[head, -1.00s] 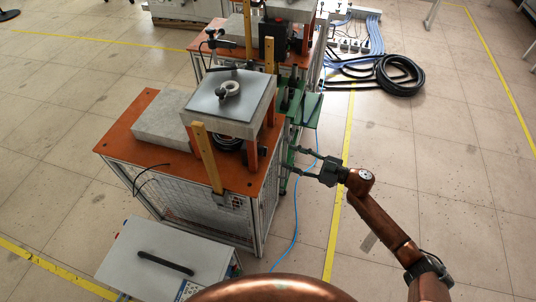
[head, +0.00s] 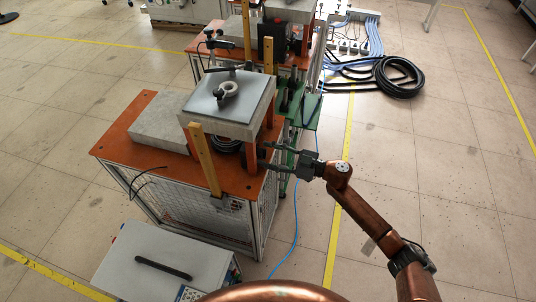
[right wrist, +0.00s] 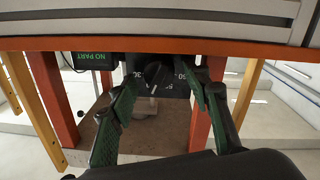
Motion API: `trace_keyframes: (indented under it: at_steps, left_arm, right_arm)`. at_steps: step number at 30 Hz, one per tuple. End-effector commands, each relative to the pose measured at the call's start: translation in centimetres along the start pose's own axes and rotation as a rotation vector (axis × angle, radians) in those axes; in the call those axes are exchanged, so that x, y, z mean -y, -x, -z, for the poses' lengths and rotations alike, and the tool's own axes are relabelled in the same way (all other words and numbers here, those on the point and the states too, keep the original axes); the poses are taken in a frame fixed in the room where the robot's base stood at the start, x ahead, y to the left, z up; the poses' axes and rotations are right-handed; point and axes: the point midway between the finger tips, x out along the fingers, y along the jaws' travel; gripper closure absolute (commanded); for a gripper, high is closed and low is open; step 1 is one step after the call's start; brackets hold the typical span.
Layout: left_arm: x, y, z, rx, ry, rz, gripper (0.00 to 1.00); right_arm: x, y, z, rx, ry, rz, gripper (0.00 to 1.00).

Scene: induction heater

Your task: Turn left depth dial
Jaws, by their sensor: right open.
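In the right wrist view a dark dial panel (right wrist: 172,84) with white scale numbers shows under the orange table edge, between and behind my fingers. My left gripper is not in view.
A black display (right wrist: 91,58) reading "NO PART" is left of the panel. Orange legs (right wrist: 54,95) and yellow bars (right wrist: 246,95) flank it. A grey plate (head: 228,92) tops the stand. A grey cabinet (head: 160,262) stands at front left.

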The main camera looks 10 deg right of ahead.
Motion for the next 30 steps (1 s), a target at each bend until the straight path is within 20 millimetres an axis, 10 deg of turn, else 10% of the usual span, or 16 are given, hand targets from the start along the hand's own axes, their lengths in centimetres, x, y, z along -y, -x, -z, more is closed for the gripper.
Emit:
trace_keyframes:
  at_steps: [19,30]
  left_arm:
    - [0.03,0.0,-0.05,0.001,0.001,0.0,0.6]
    - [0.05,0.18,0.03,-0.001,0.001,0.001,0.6]
  right_arm:
    - [0.0,0.06,-0.04,0.0,0.0,0.0,0.97]
    - [0.08,0.07,-0.11,-0.009,0.235,-0.004,0.97]
